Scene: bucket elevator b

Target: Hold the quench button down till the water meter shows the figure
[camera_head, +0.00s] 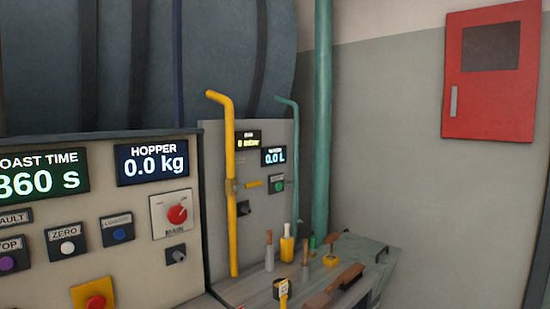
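The water meter (273,156) is a small dark display with blue-white digits, reading 0.0 L, on the grey panel (262,215) in the middle of the view. A green button (278,186) sits below it under a small label too blurred to read, so I cannot confirm that it is the quench button. Nothing touches the green button. Neither of my grippers is in view.
A yellow pipe (231,190) stands left of the meter; a thin green pipe (296,150) rises beside it. A bench (235,290) below carries several tools. A control panel (125,190) fills the left; a red cabinet (495,100) hangs at right.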

